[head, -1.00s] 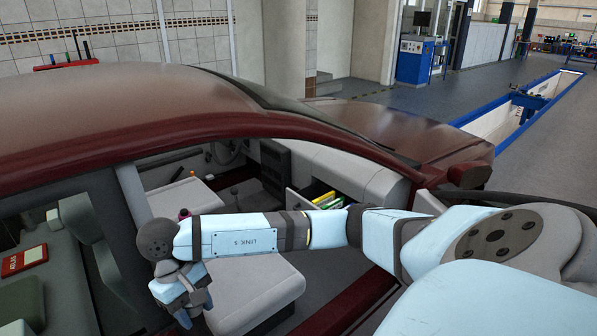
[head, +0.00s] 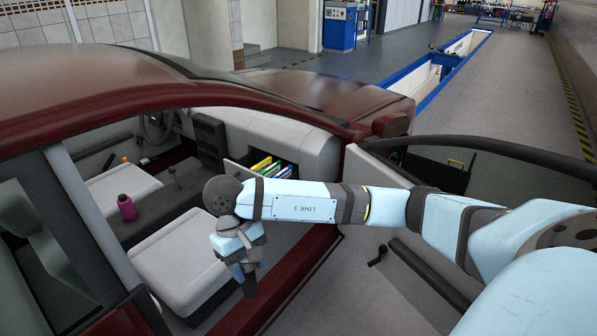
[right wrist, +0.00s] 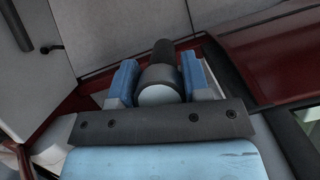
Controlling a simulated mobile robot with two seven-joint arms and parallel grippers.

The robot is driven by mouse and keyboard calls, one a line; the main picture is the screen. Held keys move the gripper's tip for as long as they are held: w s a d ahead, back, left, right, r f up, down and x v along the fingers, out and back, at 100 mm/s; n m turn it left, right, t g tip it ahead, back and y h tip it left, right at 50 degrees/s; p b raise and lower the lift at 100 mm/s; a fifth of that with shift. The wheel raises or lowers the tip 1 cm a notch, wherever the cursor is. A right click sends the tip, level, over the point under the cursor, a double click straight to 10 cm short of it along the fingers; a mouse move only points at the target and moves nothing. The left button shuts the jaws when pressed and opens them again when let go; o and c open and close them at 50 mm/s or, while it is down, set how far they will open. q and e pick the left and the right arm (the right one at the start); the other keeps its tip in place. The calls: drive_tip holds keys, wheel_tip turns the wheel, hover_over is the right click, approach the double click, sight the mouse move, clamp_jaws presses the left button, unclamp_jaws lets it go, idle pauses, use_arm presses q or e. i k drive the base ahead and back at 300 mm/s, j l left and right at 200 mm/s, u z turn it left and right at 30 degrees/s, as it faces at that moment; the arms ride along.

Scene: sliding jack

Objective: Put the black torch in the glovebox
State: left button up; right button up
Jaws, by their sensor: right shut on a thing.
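The black torch (head: 250,286) hangs below my right gripper (head: 245,268), over the door sill beside the front seat. In the right wrist view the torch (right wrist: 161,77) is between the two blue fingers of my right gripper (right wrist: 159,84), which are shut on it. The glovebox (head: 236,172) in the dashboard is pulled open and holds several coloured, book-like things. It lies beyond my right forearm, which hides part of its near side. My right gripper is apart from the glovebox, nearer to me and lower. My left gripper is not in view.
The near front seat (head: 186,268) lies left of my right gripper. A pink bottle (head: 127,208) stands by the centre console. The open car door (head: 440,225) is on the right and the dark red roof (head: 110,90) is above. The doorway between sill and door is free.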

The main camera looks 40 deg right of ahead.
sight(259, 175)
drive_tip(key=z, duration=1.5)
